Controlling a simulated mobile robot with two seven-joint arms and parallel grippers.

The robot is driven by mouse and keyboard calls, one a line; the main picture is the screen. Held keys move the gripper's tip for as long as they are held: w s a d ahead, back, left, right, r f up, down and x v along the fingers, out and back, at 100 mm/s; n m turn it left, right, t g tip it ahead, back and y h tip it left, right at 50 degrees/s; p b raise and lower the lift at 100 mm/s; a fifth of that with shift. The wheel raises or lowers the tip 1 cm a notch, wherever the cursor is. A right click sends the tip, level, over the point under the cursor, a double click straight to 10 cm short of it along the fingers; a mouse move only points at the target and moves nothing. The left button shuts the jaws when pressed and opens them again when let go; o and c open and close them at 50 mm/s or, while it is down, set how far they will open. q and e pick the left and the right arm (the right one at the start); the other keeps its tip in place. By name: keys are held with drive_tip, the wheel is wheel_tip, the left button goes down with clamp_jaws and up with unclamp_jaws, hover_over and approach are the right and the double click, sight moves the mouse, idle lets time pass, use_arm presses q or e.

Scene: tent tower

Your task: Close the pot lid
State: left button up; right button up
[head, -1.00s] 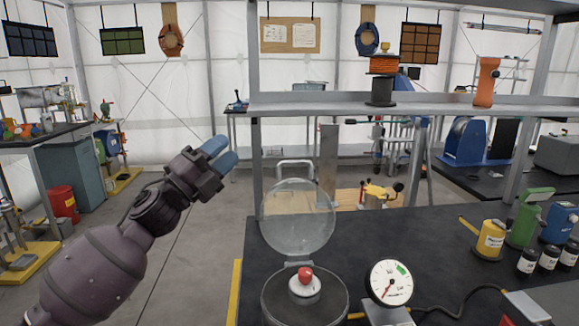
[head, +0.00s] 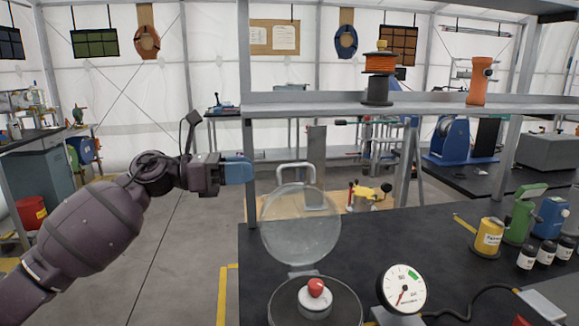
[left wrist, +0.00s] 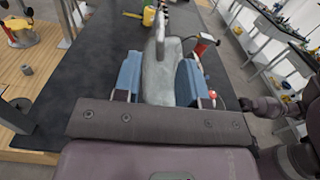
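The pot (head: 316,308) stands at the front left of the dark bench, and its round, translucent lid (head: 300,228) is tilted up open on a hinge at the pot's back. A red-topped white piece (head: 315,290) shows in the pot's opening. My left gripper (head: 248,171) has blue fingers and is left of and slightly above the lid's upper edge, pointing right. In the left wrist view its fingers (left wrist: 160,82) are spread apart, with a grey upright shape, apparently the lid (left wrist: 160,70), seen between them. Contact is not visible. My right gripper is not in view.
A pressure gauge (head: 403,287) stands right of the pot. A grey shelf (head: 330,109) with an orange spool (head: 378,78) crosses above the bench. A yellow can (head: 488,238) and several bottles stand at the right. The bench middle is clear.

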sight(290, 166)
use_arm(q)
drive_tip(key=d, duration=0.3)
drive_tip(key=w+d, duration=0.1)
drive_tip(key=d, duration=0.5)
drive_tip(key=shift+w+d, duration=0.15)
drive_tip(key=shift+w, duration=0.25)
clamp_jaws()
drive_tip(key=shift+r, duration=0.1)
